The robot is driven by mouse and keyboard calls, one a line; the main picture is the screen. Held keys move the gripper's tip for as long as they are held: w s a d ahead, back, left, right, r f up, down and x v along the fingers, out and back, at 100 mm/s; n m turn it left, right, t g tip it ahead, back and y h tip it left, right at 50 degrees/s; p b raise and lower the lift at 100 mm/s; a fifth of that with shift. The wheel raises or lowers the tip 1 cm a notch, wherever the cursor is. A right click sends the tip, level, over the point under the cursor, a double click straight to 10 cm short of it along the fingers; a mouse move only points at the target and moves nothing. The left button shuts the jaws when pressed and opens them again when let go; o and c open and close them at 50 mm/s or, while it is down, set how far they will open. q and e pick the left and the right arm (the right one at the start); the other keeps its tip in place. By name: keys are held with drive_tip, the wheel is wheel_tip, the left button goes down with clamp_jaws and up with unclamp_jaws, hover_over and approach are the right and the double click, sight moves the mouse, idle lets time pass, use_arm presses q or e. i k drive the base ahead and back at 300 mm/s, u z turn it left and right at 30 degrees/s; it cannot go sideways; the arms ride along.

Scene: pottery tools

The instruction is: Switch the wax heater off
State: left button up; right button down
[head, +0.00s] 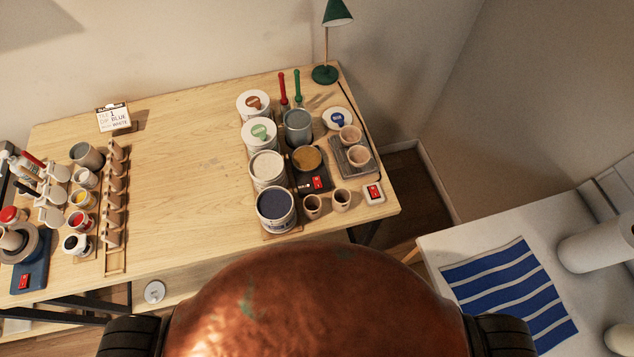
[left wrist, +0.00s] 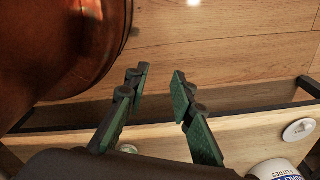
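The wax heater (head: 314,184) is a dark base with a red rocker switch on its front, right of centre on the table in the head view. A pot of amber-brown wax (head: 307,157) sits on it. I cannot tell the switch's position. My left gripper (left wrist: 160,74) shows only in the left wrist view. Its two green-padded fingers are apart with nothing between them, and the heater is not in that view. My right gripper is in neither view.
Glaze tubs (head: 276,208) stand left of the heater and small clay cups (head: 342,198) in front of it. A separate red switch box (head: 374,192) lies to the right. A wheel with a red switch (head: 28,270) is far left. The table's middle (head: 185,170) is clear.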

sight(316, 180)
drive_tip(key=z, duration=1.55)
drive_tip(key=k, duration=1.05)
drive_tip(key=u, duration=1.45)
drive_tip(key=i, duration=0.5)
drive_tip(key=z, duration=0.05)
